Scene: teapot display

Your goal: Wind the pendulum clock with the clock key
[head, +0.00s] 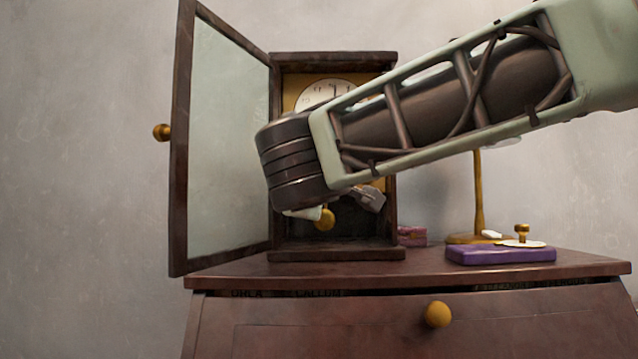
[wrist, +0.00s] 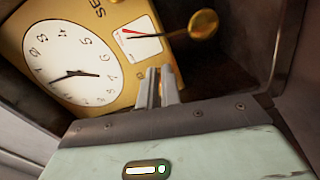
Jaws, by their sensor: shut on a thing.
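The pendulum clock (head: 390,220) stands on a dresser with its glass door (head: 228,140) swung open to the left. Its white dial (wrist: 72,62) and gold front plate fill the left of the wrist view, tilted. The gold pendulum bob (wrist: 203,24) shows at the upper right there and below my wrist in the head view (head: 325,220). My gripper (wrist: 160,72) is shut, its pale fingertips near the plate beside the dial. A thin brassy sliver between the fingers appears to be the clock key (wrist: 158,92), mostly hidden. I cannot tell whether it touches the clock.
My arm crosses the head view and covers the clock's middle. The clock case walls closely surround my gripper.

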